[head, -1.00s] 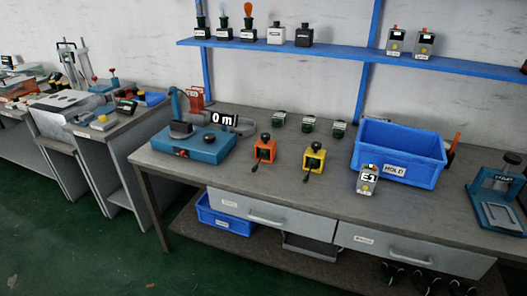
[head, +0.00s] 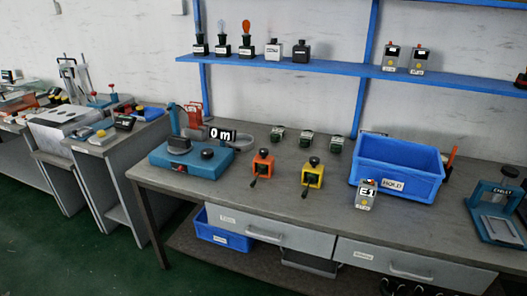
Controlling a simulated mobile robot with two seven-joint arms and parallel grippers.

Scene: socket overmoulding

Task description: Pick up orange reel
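The orange reel (head: 262,164) stands upright on the grey workbench (head: 245,190), near the middle of the head view. It is a small orange block with a black knob on top and a black handle pointing down at its front. A similar yellow reel (head: 312,177) stands a little to its right, apart from it. Neither of my grippers shows in the head view.
Several small dark jars stand behind. A blue bin (head: 397,168) and a grey "E1" device (head: 366,195) stand right. A blue shelf (head: 340,70) hangs above.

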